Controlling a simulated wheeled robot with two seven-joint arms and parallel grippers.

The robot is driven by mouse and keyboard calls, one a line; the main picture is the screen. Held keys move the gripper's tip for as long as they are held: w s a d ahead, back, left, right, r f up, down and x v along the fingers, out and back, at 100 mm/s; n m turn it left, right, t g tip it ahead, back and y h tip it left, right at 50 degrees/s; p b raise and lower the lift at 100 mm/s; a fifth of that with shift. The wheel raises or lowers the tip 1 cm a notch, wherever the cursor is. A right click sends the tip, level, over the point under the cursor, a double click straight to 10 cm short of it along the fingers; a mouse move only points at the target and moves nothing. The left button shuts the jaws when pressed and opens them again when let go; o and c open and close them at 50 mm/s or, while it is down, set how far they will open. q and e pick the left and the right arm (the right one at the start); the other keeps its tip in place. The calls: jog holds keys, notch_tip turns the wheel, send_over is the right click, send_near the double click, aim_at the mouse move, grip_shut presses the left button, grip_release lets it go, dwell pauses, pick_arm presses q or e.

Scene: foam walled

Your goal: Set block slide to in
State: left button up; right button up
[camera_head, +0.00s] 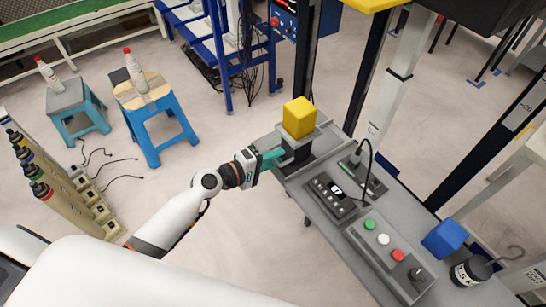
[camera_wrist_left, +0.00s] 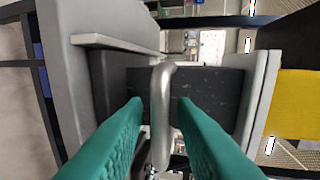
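The yellow block (camera_head: 299,118) sits on top of a dark slide unit (camera_head: 296,153) at the far left end of the grey bench. In the left wrist view the yellow block (camera_wrist_left: 297,112) is at the right edge. A silver bar handle (camera_wrist_left: 162,115) stands out from the slide's dark front face (camera_wrist_left: 215,90), inside a grey frame. My left gripper (camera_head: 274,156) reaches the slide from the left. Its teal fingers (camera_wrist_left: 160,108) are apart, one on each side of the handle, with gaps visible. My right gripper is not in view.
Blue stools (camera_head: 155,112) with bottles stand at left. Dark posts rise behind the bench.

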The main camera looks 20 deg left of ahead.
pick_arm(q)
grip_shut()
jog(key=shift+w+d, duration=0.25)
jog(key=shift+w, duration=0.1)
jog(key=x, duration=0.4)
jog(key=r+b+x, duration=0.1)
jog(key=x, duration=0.3)
jog(key=r+x, duration=0.1)
jog(key=x, duration=0.3)
jog(key=shift+w+d+r, duration=0.2)
jog(key=shift+w+d, duration=0.05)
jog(key=shift+w, duration=0.1)
jog(key=shift+w+d, duration=0.2)
jog(key=shift+w, duration=0.1)
jog(key=shift+r, duration=0.2)
